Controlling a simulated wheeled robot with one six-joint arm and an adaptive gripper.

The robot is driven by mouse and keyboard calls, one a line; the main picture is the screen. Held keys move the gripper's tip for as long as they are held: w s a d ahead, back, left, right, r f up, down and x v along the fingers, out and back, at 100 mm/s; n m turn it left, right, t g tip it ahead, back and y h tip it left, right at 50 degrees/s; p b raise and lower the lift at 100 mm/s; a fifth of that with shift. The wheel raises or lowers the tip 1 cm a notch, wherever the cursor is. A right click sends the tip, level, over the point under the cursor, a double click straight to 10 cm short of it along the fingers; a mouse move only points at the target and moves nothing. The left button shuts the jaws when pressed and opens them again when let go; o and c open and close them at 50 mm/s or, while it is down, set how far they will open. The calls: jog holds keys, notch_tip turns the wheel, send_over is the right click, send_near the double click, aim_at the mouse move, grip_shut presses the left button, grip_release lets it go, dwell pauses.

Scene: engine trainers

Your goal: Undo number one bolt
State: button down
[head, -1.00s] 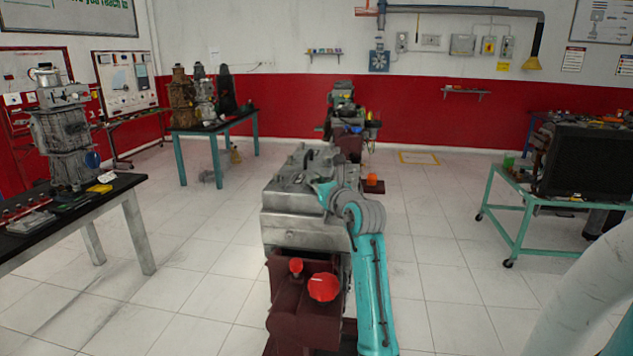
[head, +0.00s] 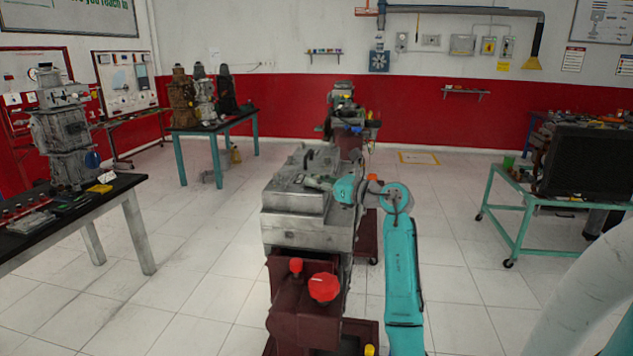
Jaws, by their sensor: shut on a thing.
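A grey metal engine trainer (head: 300,232) with a flat top cover stands in the middle of the head view. My gripper (head: 312,182) is small and grey at the end of my teal arm, low over the right part of the cover. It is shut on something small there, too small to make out. The number one bolt cannot be told apart from the other details on the cover, and my gripper and wrist hide part of that area.
A maroon stand with red knobs (head: 323,287) is at the engine's near end. Another engine trainer (head: 345,115) stands behind. A black-topped table (head: 120,190) is at left, a teal cart (head: 520,215) at right. Open tiled floor lies between the engine and cart.

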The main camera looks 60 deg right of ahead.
aim_at(317, 176)
jog(key=shift+n+g+y, duration=0.3)
jog(key=shift+n+y, duration=1.2)
jog(key=shift+y, duration=1.1)
jog(key=c, duration=1.1)
grip_release()
jog(key=shift+o, duration=0.2)
notch_tip(317, 176, up, 10)
jog(key=shift+f, duration=0.1)
